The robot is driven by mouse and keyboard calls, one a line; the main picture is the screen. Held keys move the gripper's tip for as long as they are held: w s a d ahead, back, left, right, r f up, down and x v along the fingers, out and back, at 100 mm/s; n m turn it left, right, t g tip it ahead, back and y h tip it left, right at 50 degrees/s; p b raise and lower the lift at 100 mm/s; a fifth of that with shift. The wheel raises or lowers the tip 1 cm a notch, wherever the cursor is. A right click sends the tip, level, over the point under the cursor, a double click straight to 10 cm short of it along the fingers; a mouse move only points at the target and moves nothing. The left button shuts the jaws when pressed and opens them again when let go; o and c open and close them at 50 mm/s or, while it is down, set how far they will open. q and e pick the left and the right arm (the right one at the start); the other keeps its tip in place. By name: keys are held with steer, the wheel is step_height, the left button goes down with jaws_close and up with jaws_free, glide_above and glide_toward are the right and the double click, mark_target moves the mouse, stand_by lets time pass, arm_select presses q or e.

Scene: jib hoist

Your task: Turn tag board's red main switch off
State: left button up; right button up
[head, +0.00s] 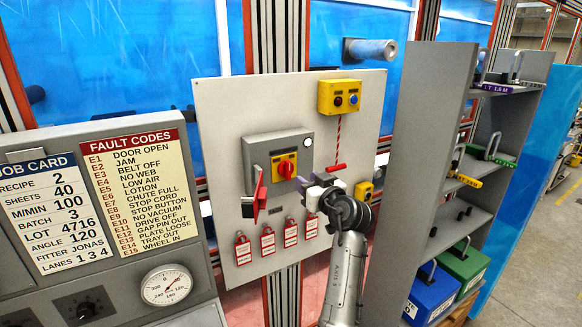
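The pale tag board (225,110) stands upright in the middle of the head view. A grey switch box (262,150) is mounted on it. The red main switch (286,169) is a rotary knob on a yellow plate on the box's face. Contact with the knob cannot be made out.
A red flap (260,195) juts from the box's lower left. Several red tags (267,240) hang below. A red pull handle (337,168) hangs from a yellow button box (339,97), close above my gripper. A grey shelf unit (405,180) stands right; a panel with cards (105,260) left.

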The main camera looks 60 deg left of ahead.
mark_target(290, 167)
arm_select(q)
steer(key=a, duration=0.3)
steer(key=a+p, duration=0.1)
steer(key=a, duration=0.2)
steer(key=a+p, duration=0.1)
steer(key=a, duration=0.2)
steer(key=shift+w+a, duration=0.1)
steer(key=shift+w, duration=0.15)
steer(key=shift+c, duration=0.4)
jaws_close()
